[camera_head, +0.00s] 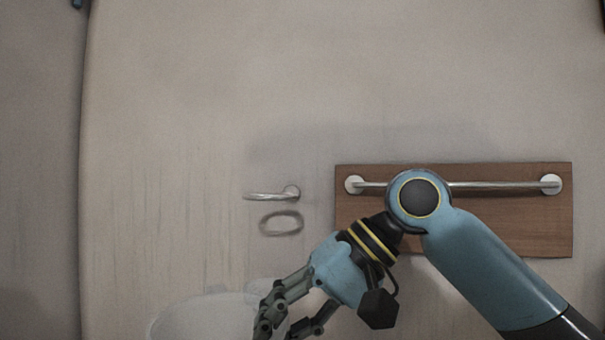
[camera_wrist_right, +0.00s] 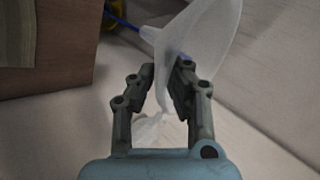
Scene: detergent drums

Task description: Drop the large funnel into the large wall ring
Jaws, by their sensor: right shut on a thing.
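The funnel is translucent whitish. Its wide part (camera_head: 205,318) shows at the bottom of the head view, partly cut off by the frame edge. My right gripper (camera_head: 278,328) is shut on the funnel, below the ring. My left gripper is not in view.
A brown wooden board (camera_head: 480,224) with a metal rail (camera_head: 500,184) is right of the ring, partly behind my right arm. The wall (camera_head: 180,120) above and left of the ring is clear. A whitish shape (camera_wrist_right: 155,131) below the fingertips in the wrist view is unclear.

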